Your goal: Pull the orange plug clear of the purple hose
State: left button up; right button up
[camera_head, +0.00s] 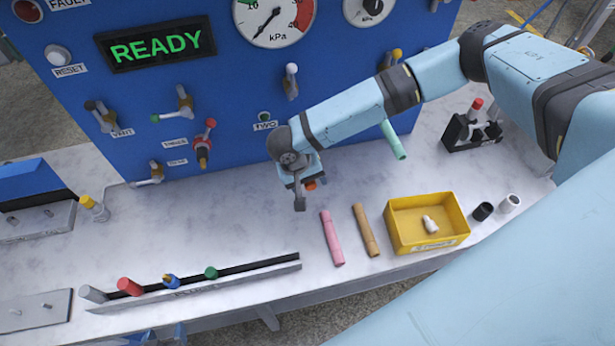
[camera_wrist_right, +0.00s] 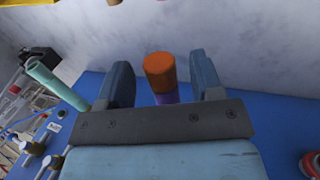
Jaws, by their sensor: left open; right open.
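The orange plug (camera_wrist_right: 160,72) sits on the end of the purple hose (camera_wrist_right: 167,98) in the right wrist view. It stands between the two spread fingers of my right gripper (camera_wrist_right: 163,80), with a gap on each side. In the head view the orange plug (camera_head: 311,185) shows only in part behind my right gripper (camera_head: 304,190), which is open in front of the blue panel. The purple hose is hidden there. At the bottom left edge, blue parts of what appears to be my left gripper (camera_head: 158,338) show, cut off by the frame and away from the plug.
A green hose (camera_head: 393,140) hangs right of my right gripper. A pink tube (camera_head: 332,238), a tan tube (camera_head: 366,230) and a yellow tray (camera_head: 402,246) lie on the bench (camera_head: 250,220). A rail with several coloured plugs (camera_head: 200,282) runs along the front. Valve handles (camera_head: 203,145) stick out of the panel.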

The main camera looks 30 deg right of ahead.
jog(key=c, duration=1)
jog(key=shift+s+a, duration=0.2)
jog(key=shift+s, duration=0.45)
jog(key=shift+s+a, duration=0.3)
jog(key=shift+s, duration=0.8)
jog(key=shift+s+a, duration=0.25)
jog(key=shift+s, duration=0.8)
jog(key=shift+s+a+r, duration=0.2)
jog(key=shift+s+r, duration=0.55)
jog(key=shift+s+a+r, duration=0.15)
jog(key=shift+s+r, duration=0.55)
jog(key=shift+r, duration=0.05)
